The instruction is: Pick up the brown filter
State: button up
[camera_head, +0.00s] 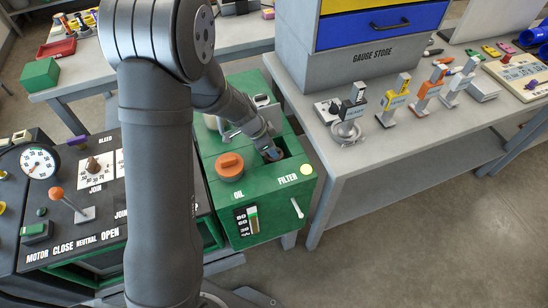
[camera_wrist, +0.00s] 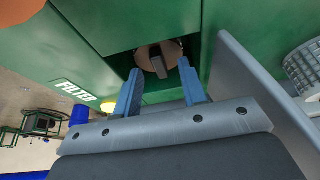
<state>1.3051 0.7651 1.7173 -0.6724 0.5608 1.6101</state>
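The brown filter (camera_wrist: 146,57) is a round tan-brown disc with a grey grip bar, set in a dark square recess in the green box. My gripper (camera_wrist: 160,70) is open, its two blue fingers pointing at the recess, one to each side of the grip bar. Gaps show between the bar and the fingers, so they do not appear to touch it. In the head view, my gripper (camera_head: 273,154) is at the recess beside the "FILTER" label, and the filter is hidden behind it.
The green box (camera_head: 228,195) also bears an orange oil cap (camera_head: 230,166), a level gauge (camera_head: 246,221) and a pale yellow button (camera_head: 307,169). A control panel (camera_head: 80,200) stands to the left. A grey table (camera_head: 345,160) with gauges stands close on the right.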

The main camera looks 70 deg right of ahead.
jog(key=shift+s+d+f, duration=0.1)
jog(key=shift+f, duration=0.3)
grip_shut()
jog(key=shift+r, duration=0.2)
